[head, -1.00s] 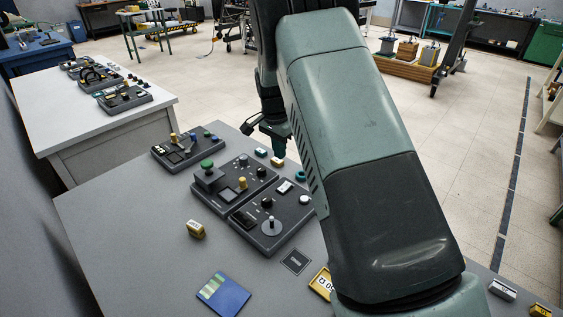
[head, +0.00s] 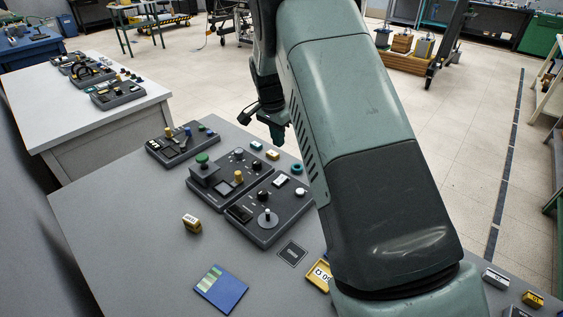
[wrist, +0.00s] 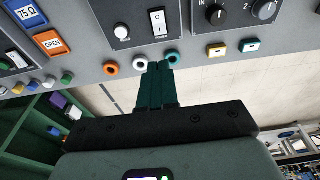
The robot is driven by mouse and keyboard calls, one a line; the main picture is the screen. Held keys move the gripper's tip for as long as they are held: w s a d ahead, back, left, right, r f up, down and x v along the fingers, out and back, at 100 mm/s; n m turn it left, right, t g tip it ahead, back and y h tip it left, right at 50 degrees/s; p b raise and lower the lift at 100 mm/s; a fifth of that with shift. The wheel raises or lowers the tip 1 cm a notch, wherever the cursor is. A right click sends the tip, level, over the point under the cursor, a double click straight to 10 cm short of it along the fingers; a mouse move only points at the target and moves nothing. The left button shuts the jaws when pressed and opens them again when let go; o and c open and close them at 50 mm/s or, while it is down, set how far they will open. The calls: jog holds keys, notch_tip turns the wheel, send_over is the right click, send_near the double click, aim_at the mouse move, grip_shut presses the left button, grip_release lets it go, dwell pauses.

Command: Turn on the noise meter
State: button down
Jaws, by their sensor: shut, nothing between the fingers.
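No label reading noise meter is legible, so I cannot tell which unit it is. In the head view several dark control units stand on the grey table; the nearest (head: 290,217) has knobs, a small display and a white rocker switch (head: 281,180). A rocker switch (wrist: 158,22) on a dark panel, with a white round button (wrist: 121,31) beside it, shows in the wrist view. My gripper (wrist: 160,66) is shut and empty, its teal fingertips by a white-and-black ring and a teal ring (wrist: 171,57). In the head view my gripper (head: 277,137) is beyond the units, apart from them.
A green-topped button unit (head: 201,178) and another unit (head: 182,146) stand to the left. My arm hides the table's right side. The front left is clear.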

aim_at(284, 176)
jog(key=f, duration=0.4)
jog(key=w+d+f, duration=0.1)
jog(key=f, duration=0.8)
jog(key=shift+w+d+f, duration=0.25)
jog(key=shift+f, duration=0.1)
jog(key=shift+w+d+f, duration=0.1)
jog(key=shift+f, duration=0.1)
jog(key=shift+s+a+r, duration=0.2)
jog(key=shift+s+a, duration=0.35)
jog(key=shift+s, duration=0.05)
jog(key=shift+r, duration=0.15)
notch_tip(284, 176, up, 14)
jog(key=s+a, duration=0.1)
jog(key=shift+s+a+f, duration=0.2)
jog(key=shift+s+a, duration=0.05)
jog(key=shift+a, duration=0.05)
